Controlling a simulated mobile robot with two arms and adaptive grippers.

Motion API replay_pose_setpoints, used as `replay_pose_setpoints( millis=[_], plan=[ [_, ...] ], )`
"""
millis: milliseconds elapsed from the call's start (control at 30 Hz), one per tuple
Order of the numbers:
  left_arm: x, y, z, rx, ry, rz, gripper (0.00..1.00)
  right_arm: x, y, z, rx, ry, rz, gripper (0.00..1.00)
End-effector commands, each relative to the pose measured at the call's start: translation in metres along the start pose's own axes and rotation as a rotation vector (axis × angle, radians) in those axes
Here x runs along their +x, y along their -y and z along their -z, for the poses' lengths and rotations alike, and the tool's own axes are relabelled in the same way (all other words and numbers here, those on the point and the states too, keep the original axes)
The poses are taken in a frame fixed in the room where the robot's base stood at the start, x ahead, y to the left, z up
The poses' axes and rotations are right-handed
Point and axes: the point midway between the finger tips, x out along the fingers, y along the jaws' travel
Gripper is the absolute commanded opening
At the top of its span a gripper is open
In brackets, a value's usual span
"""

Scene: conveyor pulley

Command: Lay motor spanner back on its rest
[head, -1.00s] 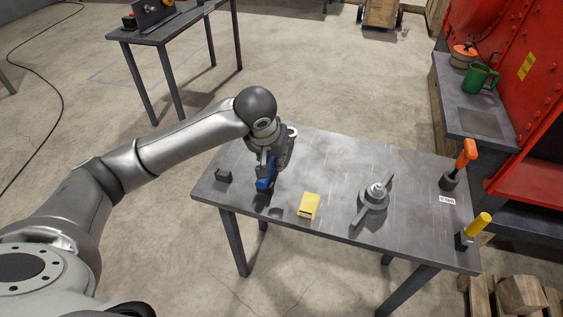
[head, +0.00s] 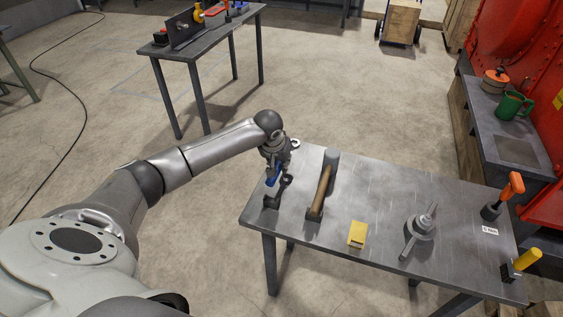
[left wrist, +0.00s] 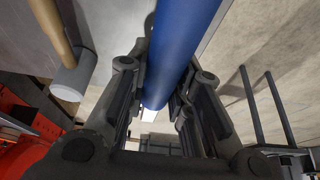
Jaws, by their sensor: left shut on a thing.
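My left gripper (head: 275,168) is shut on the blue-handled motor spanner (head: 273,178) at the left end of the grey table (head: 380,190). A pale ring end shows just beyond the gripper, over the table's far left corner. In the left wrist view, the blue handle (left wrist: 180,45) runs between the two fingers (left wrist: 155,100). A small dark block, which looks like the rest (head: 271,201), stands near the table's left edge, just below the gripper in the picture. Whether the spanner touches it is hard to tell. My right gripper is not in view.
A hammer with a wooden handle (head: 321,188) lies right of the gripper; it also shows in the left wrist view (left wrist: 52,30). A yellow block (head: 357,234), a grey winged part (head: 420,228), and orange (head: 511,186) and yellow (head: 528,259) handles stand farther right.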

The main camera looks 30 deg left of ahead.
Motion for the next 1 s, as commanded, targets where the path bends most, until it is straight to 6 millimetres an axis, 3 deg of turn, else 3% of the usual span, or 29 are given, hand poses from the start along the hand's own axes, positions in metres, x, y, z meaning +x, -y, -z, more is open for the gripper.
replay_pose_setpoints(
  millis=[300,700,1000],
  plan=[
    [-0.004,-0.001,0.002,-0.001,-0.001,0.000,0.00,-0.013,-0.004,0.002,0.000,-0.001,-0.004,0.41],
    [0.041,-0.001,-0.017,0.000,-0.001,0.000,0.00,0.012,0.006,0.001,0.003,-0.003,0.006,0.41],
    [0.055,0.000,-0.022,0.000,-0.003,0.001,0.00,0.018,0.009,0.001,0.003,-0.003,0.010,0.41]
  ],
)
